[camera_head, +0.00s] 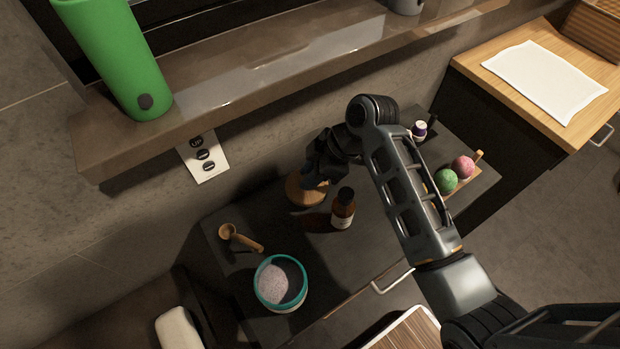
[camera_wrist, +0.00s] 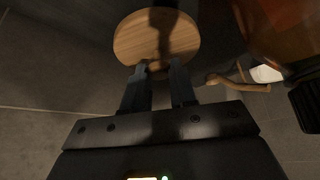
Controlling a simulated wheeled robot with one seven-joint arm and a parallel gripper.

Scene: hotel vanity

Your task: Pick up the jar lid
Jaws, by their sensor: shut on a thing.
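The jar lid is a round, flat wooden disc (camera_head: 303,192), seen at the back of the dark cabinet top in the head view. In the wrist view the lid (camera_wrist: 157,36) lies right at my fingertips. I cannot tell whether the lid touches the surface. An open teal-rimmed jar (camera_head: 297,297) with pale grains inside stands at the front left of the cabinet.
An amber bottle (camera_head: 342,211) stands close to the right of the lid. A wooden scoop (camera_head: 243,238) lies to the left. Green (camera_head: 446,180) and pink (camera_head: 463,167) balls and a small white bottle (camera_head: 419,130) are on the right. A stone shelf (camera_head: 220,90) overhangs behind.

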